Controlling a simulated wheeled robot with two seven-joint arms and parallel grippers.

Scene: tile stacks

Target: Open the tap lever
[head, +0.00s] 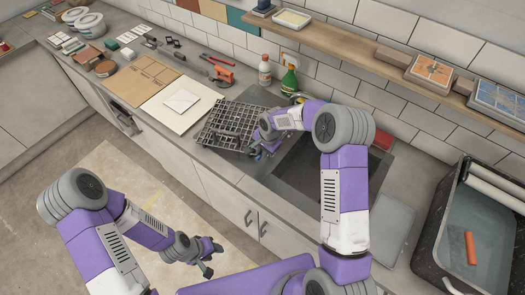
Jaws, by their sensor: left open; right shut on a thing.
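I cannot make out the tap or its lever; my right arm covers part of the area behind the sink (296,178). My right gripper (257,150) is at the left side of the sink, at the near right corner of a black grid rack (222,122). It is shut, apparently on the edge of this rack, though the contact is small and partly hidden. My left gripper (208,262) is open and empty, low over the floor in front of the cabinets, far from the sink.
Cardboard (143,80) and a pale board (180,104) lie left on the counter. A water tub (480,235) stands at right.

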